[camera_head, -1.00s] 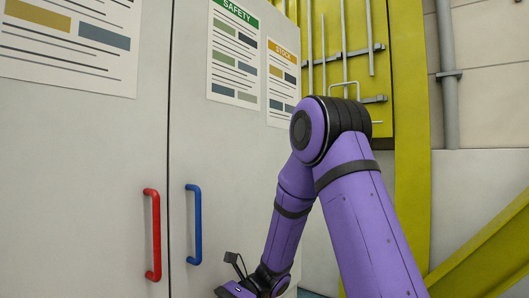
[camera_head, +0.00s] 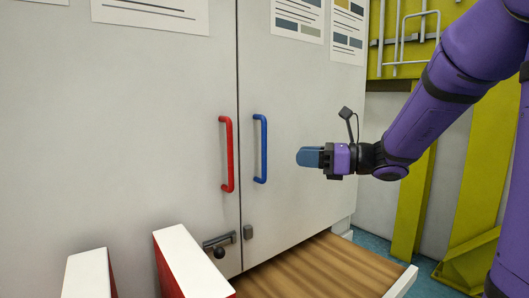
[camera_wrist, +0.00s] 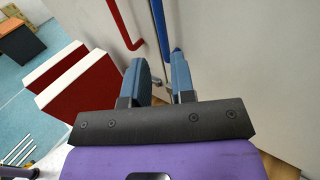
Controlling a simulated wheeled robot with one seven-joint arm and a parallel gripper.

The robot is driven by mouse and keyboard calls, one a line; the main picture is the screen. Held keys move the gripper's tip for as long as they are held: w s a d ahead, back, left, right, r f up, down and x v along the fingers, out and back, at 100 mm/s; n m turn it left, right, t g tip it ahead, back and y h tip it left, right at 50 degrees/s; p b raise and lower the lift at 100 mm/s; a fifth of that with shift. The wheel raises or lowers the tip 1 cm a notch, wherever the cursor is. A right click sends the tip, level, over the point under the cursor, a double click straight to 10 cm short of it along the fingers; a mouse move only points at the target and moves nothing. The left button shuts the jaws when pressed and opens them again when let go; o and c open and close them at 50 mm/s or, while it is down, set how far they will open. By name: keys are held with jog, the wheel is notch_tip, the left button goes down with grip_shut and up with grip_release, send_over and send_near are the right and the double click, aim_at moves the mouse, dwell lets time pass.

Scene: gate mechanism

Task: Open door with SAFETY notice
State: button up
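The right cabinet door (camera_head: 300,100) bears the SAFETY notice (camera_head: 298,18), whose heading is cut off at the top of the head view. A vertical blue handle (camera_head: 264,148) is on this door near the seam. My gripper (camera_head: 303,157) is to the right of the blue handle, apart from it, with its blue fingers pointing left. In the wrist view the two fingers of my gripper (camera_wrist: 159,72) are spread with an empty gap. The blue handle (camera_wrist: 160,28) shows ahead of them there. A dark latch with a round knob (camera_head: 218,250) is low by the seam.
The left door (camera_head: 120,120) has a red handle (camera_head: 226,153). Two white-topped red blocks (camera_head: 190,262) (camera_head: 88,274) stand in front of it. A wooden platform (camera_head: 325,262) is below the right door. Yellow framework (camera_head: 410,205) stands at right.

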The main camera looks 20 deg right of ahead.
send_over(264, 176)
jog(key=shift+w+d+r, duration=0.1)
jog(key=shift+w+r, duration=0.25)
jog(key=shift+r, duration=0.05)
dwell(0.4)
grip_shut()
